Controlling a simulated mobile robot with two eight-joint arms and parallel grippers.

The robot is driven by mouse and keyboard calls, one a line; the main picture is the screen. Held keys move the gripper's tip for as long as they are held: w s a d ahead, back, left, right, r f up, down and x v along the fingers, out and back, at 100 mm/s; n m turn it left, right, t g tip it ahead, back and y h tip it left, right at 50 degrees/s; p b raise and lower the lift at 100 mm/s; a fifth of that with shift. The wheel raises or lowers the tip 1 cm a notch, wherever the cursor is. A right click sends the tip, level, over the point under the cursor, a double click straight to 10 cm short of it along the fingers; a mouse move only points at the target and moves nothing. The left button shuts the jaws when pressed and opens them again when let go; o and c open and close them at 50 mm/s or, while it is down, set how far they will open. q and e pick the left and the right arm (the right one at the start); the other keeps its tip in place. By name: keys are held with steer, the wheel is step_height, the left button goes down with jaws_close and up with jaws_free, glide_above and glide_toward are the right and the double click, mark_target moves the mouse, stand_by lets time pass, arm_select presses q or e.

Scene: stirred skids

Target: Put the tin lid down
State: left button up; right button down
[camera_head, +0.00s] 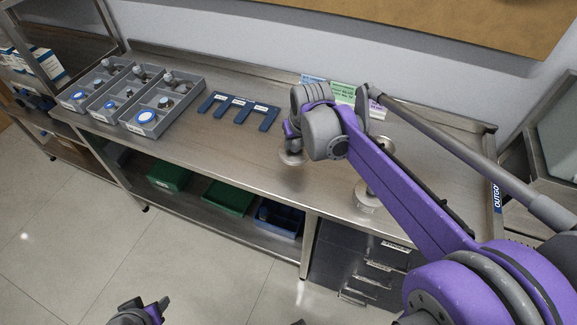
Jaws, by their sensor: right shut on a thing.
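My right gripper (292,146) is over the steel bench, close above its top, with the purple arm reaching in from the right. It is shut on a round, shiny metal disc, the tin lid (292,159), which shows just below the fingers. I cannot tell whether the lid touches the bench. A round metal tin (367,199) stands near the bench's front edge, partly behind my arm. Another metal piece (386,146) shows behind the arm, mostly hidden. My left gripper (148,307) is at the bottom edge, away from the bench; its jaw opening is unclear.
Grey divided trays (152,128) with small parts stand at the bench's left. A blue slotted plate (240,109) lies beside them. Coloured cards (342,92) stand at the back. The steel bench top (225,150) is clear left of my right gripper. Green bins (228,197) sit below.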

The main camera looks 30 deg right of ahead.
mark_target(297, 148)
step_height(297, 148, down, 4)
steer(key=shift+d, duration=0.1)
steer(key=shift+f+b, duration=0.35)
steer(key=shift+f, duration=1.75)
steer(key=c, duration=0.9)
jaws_free()
steer(key=shift+f, duration=0.2)
steer(key=shift+c, duration=0.2)
steer(key=o, duration=0.4)
steer(key=shift+r, duration=0.1)
steer(key=shift+o, duration=0.2)
